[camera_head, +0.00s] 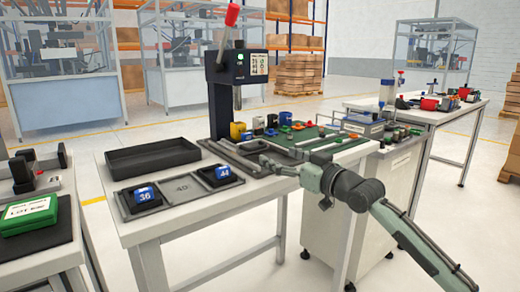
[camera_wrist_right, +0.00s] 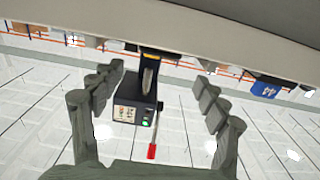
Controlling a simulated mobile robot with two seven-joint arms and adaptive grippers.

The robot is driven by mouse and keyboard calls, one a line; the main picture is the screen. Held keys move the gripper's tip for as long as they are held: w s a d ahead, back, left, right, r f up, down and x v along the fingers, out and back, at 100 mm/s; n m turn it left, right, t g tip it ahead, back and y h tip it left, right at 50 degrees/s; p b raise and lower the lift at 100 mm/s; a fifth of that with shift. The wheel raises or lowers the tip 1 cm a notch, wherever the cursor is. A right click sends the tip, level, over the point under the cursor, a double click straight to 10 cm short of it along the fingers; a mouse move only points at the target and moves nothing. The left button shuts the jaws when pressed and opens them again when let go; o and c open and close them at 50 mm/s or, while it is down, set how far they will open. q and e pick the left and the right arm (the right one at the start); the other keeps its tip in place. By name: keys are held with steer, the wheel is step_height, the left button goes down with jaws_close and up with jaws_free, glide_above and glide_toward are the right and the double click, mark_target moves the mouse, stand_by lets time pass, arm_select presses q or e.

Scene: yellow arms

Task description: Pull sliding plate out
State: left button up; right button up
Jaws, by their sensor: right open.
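The press (camera_head: 226,72) stands at the back of the white table, with a red-knobbed lever and a small lit display. The grey sliding plate (camera_head: 236,157) appears to lie low at the press base, reaching toward the front of the table. My right gripper (camera_head: 268,164) is just right of the plate, low over the tabletop; I cannot tell whether it touches. In the right wrist view the gripper (camera_wrist_right: 158,88) has its fingers wide apart with nothing between them, and the press (camera_wrist_right: 136,108) shows upside down beyond. My left gripper is not in view.
An empty black tray (camera_head: 152,157) lies left of the press. In front are a blue block marked 36 (camera_head: 144,194), an empty slot marked 40 (camera_head: 182,187) and a blue block marked 44 (camera_head: 222,173). A green mat (camera_head: 318,147) with small parts lies right.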

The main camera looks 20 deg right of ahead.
mark_target(259, 148)
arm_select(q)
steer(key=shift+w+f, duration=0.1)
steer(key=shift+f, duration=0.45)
arm_select(e)
steer(key=x, duration=0.8)
steer(key=shift+w+f, duration=0.15)
